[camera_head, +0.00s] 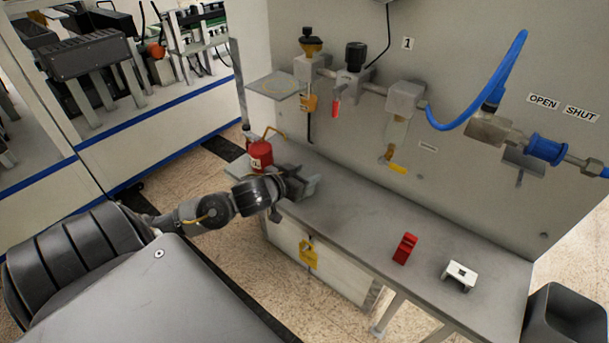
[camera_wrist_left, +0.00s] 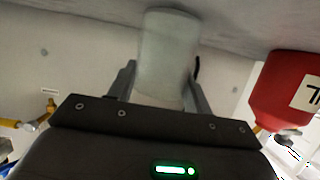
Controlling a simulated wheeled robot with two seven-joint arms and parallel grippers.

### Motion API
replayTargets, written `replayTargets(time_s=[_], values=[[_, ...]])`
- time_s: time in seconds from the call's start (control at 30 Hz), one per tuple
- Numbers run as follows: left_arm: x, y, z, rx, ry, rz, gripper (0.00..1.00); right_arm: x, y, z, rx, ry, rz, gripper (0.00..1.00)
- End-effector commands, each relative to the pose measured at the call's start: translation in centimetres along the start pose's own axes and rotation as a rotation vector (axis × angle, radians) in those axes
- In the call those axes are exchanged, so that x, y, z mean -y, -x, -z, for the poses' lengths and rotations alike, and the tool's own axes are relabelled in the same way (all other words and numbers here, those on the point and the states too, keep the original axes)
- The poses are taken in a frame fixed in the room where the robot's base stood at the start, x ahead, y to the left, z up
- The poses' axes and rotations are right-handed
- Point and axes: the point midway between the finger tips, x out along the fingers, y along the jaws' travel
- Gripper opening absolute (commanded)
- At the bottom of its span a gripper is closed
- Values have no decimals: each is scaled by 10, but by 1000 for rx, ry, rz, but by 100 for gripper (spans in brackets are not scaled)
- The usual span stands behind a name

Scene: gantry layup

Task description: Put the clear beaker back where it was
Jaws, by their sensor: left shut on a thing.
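The clear beaker (camera_wrist_left: 168,55) shows in the left wrist view as a pale, see-through cylinder between the two fingers. My left gripper (camera_wrist_left: 157,92) is shut on it. In the head view my left gripper (camera_head: 303,186) is low over the left end of the grey bench (camera_head: 350,220), just right of a red container. The beaker cannot be made out there. In the wrist view the beaker's far end overlaps the bench surface; I cannot tell whether it touches. My right gripper is not in view.
The red labelled container (camera_head: 261,155) is close beside the left gripper; it also shows in the wrist view (camera_wrist_left: 285,90). A red block (camera_head: 405,248) and a white block (camera_head: 460,275) sit farther right. Valves and a blue hose (camera_head: 510,70) stick out from the panel. The bench middle is clear.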

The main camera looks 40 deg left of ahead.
Motion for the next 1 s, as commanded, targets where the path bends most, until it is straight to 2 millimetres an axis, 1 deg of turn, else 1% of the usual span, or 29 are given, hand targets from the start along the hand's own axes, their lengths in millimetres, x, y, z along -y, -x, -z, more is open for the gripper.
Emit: replayTargets(time_s=[0.17,0.3,0.33,0.5,0.73,0.83,0.93,1.0], values=[[0,0,0,0,0,0,24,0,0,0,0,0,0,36],[0,-1,-3,1,0,0,24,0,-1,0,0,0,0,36],[0,-1,-3,1,0,0,51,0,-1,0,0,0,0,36],[0,-1,-3,1,-1,0,72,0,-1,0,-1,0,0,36],[0,-1,-2,0,-1,0,72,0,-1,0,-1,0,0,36],[0,0,1,-1,-2,0,72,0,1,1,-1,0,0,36],[0,10,-1,2,-1,0,72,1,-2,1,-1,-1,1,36],[0,22,-2,3,-2,-1,72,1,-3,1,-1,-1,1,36]])
